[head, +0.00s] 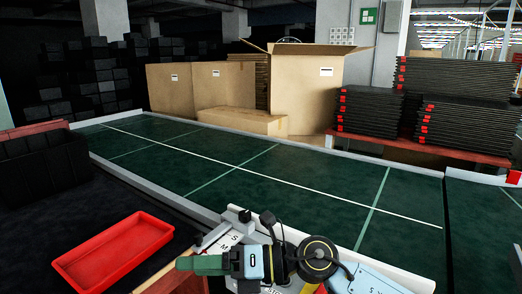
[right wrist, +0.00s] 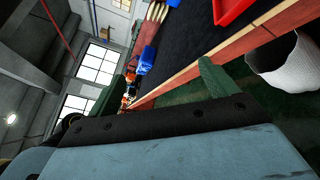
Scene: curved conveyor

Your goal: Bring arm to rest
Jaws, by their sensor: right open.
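My right gripper (head: 188,263) is at the bottom middle of the head view, with its green finger pointing left, near the front edge of the green conveyor (head: 290,185). In the right wrist view its two green fingers stand apart, with an empty gap between them (right wrist: 160,85). It holds nothing. The head view shows the gripper side-on, to the right of the red tray (head: 115,255) and apart from it. My left gripper is in neither view.
A black crate (head: 45,170) stands on the dark table at left. Cardboard boxes (head: 305,90) and stacks of black trays (head: 455,120) stand behind the conveyor. The visible belt is clear. The right wrist view shows a white bin (right wrist: 288,72) beside the table edge and blue items (right wrist: 147,60).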

